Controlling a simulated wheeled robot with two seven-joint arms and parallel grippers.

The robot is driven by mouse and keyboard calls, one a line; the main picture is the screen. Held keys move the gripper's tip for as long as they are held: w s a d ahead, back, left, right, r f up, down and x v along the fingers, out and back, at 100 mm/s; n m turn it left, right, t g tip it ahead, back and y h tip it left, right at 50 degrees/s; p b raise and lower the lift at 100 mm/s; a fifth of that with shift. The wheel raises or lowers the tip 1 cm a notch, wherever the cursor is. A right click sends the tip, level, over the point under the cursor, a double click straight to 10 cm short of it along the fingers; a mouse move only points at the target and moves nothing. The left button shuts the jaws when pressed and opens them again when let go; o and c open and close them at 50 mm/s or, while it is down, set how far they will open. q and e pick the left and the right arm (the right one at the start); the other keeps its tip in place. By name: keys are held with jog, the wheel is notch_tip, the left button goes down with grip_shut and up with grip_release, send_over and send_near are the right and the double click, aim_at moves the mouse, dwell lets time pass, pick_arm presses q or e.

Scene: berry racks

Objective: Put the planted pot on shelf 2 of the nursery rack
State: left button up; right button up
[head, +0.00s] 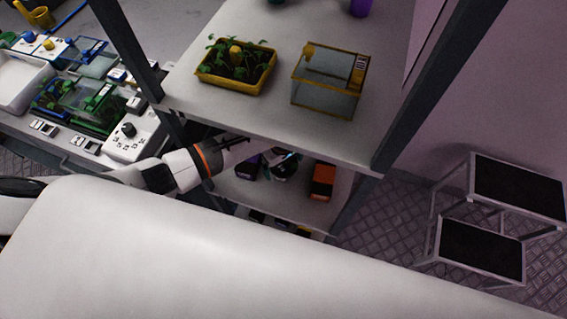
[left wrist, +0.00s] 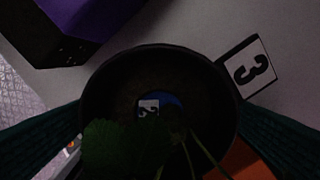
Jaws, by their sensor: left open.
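The planted pot (left wrist: 160,62) is round and dark, with green leaves (left wrist: 125,148) and thin stems. A small tag and a blue patch show inside it. It stands on a light grey shelf (left wrist: 195,22). In the left wrist view, the dark teal fingers of my left gripper (left wrist: 160,135) are open, one on each side of the pot; I cannot tell if they touch it. In the head view, my left gripper (head: 280,158) reaches under the rack's upper shelf (head: 215,115) to the lower shelf (head: 300,207), partly hidden by the upper one. My right gripper is not seen.
A purple object (head: 247,168) and an orange-and-black one (head: 322,182) flank the gripper. A card marked 3 (left wrist: 248,66) is beside the pot. The upper shelf bears a yellow plant tray (head: 228,86) and a clear box (head: 325,98). Dark rack posts (head: 125,50) stand close by.

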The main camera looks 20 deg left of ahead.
pick_arm(q)
notch_tip(320, 180, up, 6)
jog(key=p, duration=0.3)
jog(key=shift+a+p, duration=0.1)
jog(key=shift+p, duration=0.2)
jog(key=shift+s+f, duration=0.1)
